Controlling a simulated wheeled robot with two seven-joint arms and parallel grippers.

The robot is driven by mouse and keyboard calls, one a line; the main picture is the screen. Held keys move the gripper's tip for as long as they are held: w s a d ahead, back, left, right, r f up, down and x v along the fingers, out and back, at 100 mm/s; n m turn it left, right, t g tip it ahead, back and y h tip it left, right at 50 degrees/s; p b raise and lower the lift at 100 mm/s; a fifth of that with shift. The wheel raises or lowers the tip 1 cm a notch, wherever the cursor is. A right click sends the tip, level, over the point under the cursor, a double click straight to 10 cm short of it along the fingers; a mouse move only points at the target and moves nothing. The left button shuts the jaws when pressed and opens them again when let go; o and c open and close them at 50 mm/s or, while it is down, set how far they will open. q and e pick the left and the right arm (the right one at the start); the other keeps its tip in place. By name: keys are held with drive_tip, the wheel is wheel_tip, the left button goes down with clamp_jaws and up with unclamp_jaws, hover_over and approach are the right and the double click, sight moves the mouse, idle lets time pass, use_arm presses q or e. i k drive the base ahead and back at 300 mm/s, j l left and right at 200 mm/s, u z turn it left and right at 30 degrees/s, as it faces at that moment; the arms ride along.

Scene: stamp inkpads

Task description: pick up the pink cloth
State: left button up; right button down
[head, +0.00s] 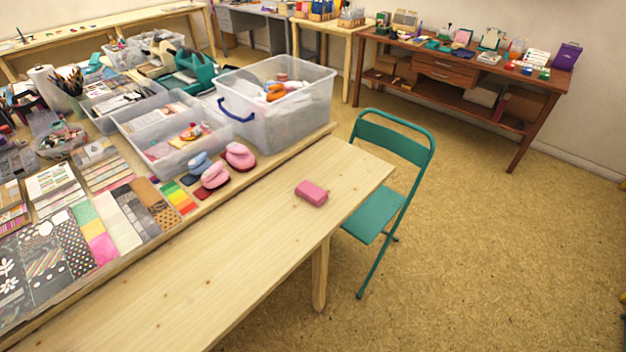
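A small pink item (311,193) lies on the bare wooden table, near its far right corner. It looks like a thick rounded block, and I cannot tell for sure whether it is the folded pink cloth. Nothing touches it. Neither of my grippers is in view.
The wooden table (240,250) is clear around the pink item. Pink and blue punches (215,175), paper sheets and clear bins (277,100) fill its left side. A teal folding chair (375,212) stands close to its right edge. Open floor (500,270) lies to the right.

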sight(315, 194)
drive_tip(key=i+l+u, duration=0.15)
drive_tip(key=l, duration=0.2)
drive_tip(key=i+l+u, duration=0.15)
drive_tip(key=l, duration=0.25)
drive_tip(key=i+l+u, duration=0.15)
drive_tip(key=l, duration=0.25)
drive_tip(key=i+l+u, duration=0.15)
drive_tip(key=l, duration=0.25)
drive_tip(key=l+u, duration=0.15)
drive_tip(key=l, duration=0.3)
drive_tip(key=i, duration=0.05)
